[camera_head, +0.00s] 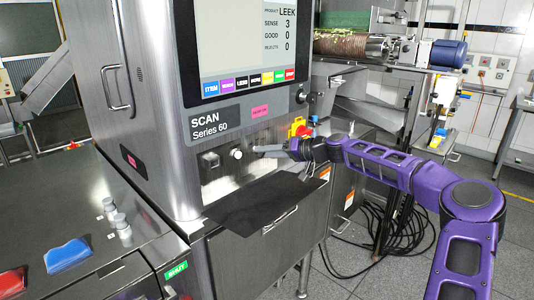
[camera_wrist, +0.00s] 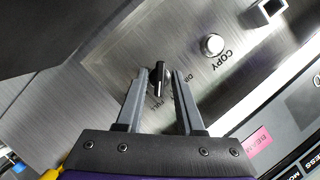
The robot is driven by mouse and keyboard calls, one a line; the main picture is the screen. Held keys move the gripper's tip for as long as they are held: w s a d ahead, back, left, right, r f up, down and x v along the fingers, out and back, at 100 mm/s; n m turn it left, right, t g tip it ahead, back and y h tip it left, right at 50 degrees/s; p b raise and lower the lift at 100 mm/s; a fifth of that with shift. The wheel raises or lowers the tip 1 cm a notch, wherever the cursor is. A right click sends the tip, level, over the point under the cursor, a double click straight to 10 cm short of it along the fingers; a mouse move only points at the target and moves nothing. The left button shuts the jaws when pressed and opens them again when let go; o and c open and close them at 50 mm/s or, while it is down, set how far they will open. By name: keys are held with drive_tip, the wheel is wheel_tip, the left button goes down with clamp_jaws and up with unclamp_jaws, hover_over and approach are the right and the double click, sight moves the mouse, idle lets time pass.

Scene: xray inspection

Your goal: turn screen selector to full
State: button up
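The screen selector (camera_wrist: 160,79) is a small black knob on the brushed metal panel in the wrist view. Lettering that reads FULL lies on its near side, and partly hidden lettering starting with "DI" lies to its right. My gripper (camera_wrist: 163,76) is open, with one grey finger on each side of the selector and a gap between the fingers. I cannot tell whether either finger touches it. In the head view my gripper (camera_head: 259,150) reaches the panel from the right, and the selector is hidden there by the fingertips.
A round white knob (camera_head: 236,154) marked COPY in the wrist view (camera_wrist: 213,44) sits beside the selector. A square black fitting (camera_head: 210,159) is further left. A yellow and red switch (camera_head: 299,127) is close above my wrist. A dark shelf (camera_head: 268,205) juts out below.

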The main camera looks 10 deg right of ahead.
drive_tip(key=shift+o, duration=0.2)
drive_tip(key=v, duration=1.7)
drive_tip(key=shift+s, duration=0.2)
drive_tip(key=shift+r, duration=0.1)
